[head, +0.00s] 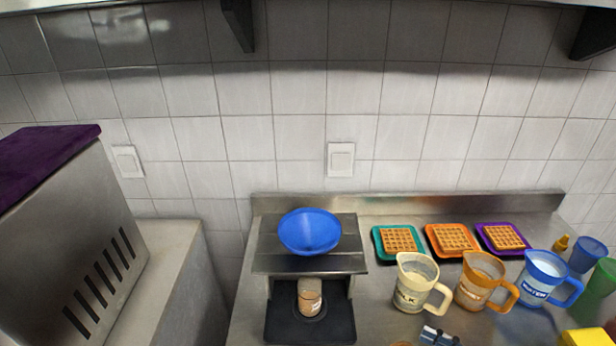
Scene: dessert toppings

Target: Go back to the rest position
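My gripper cannot be made out in the head view. Only a small dark, white and blue piece shows at the bottom edge, right of centre; it may be part of my arm, but I cannot tell. No fingers show and nothing is seen held. A blue bowl (310,231) sits on top of the metal dispenser stand (309,264). A jar with brown contents (309,297) stands below, inside the stand on its dark base.
Teal (377,243), orange (432,240) and purple (485,235) trays each hold a waffle. Cream (412,283), orange (479,280) and blue (545,277) jugs stand before them. Cups and a yellow object (585,338) crowd the right. A metal machine (70,240) stands left.

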